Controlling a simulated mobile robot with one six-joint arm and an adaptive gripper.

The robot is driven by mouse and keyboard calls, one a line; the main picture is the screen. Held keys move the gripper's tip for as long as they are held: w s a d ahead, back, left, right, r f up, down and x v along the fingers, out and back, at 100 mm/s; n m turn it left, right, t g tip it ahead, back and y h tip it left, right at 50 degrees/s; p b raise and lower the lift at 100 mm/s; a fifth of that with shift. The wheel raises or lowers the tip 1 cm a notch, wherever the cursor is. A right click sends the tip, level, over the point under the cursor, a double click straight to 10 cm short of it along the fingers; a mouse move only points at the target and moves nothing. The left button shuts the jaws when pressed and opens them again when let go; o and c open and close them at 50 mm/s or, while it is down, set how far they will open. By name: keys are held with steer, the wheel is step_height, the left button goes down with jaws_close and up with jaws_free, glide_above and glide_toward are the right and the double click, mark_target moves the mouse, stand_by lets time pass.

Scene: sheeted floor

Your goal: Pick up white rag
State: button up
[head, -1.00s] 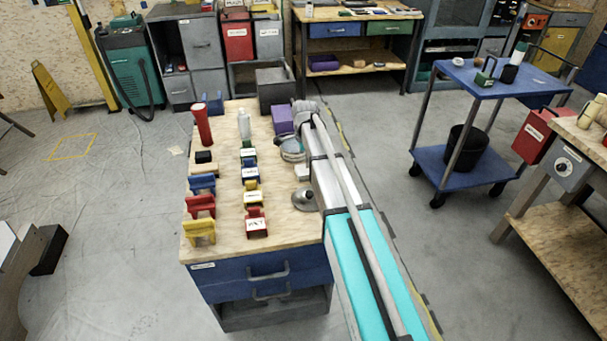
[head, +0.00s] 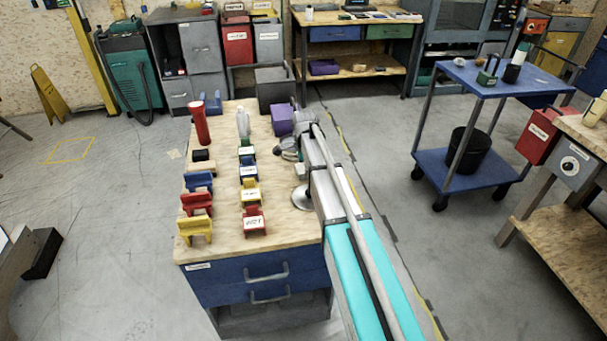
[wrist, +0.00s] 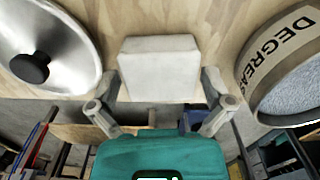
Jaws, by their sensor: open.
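A white, block-shaped folded cloth, the white rag (wrist: 160,66), lies on the wooden bench top in the upper middle of the wrist view. My gripper (wrist: 161,88) is open. Its two fingers are spread to the left and right of the rag's near part, with nothing clearly held between them. Whether the fingertips touch the rag cannot be told. In the head view my arm covers much of this spot, and the rag is too small there to make out surely.
A metal lid with a black knob (wrist: 45,50) lies left of the rag, and a can labelled DEGREASER (wrist: 285,75) stands right. A blue cart (head: 470,165) stands right.

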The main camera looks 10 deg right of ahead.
stand_by(0.4)
steer(key=c, duration=0.7)
steer(key=shift+r, duration=0.25)
steer(key=shift+r+p, duration=0.75)
steer(key=shift+p, duration=0.2)
steer(key=s+r+p, duration=1.1)
steer(key=s, duration=0.3)
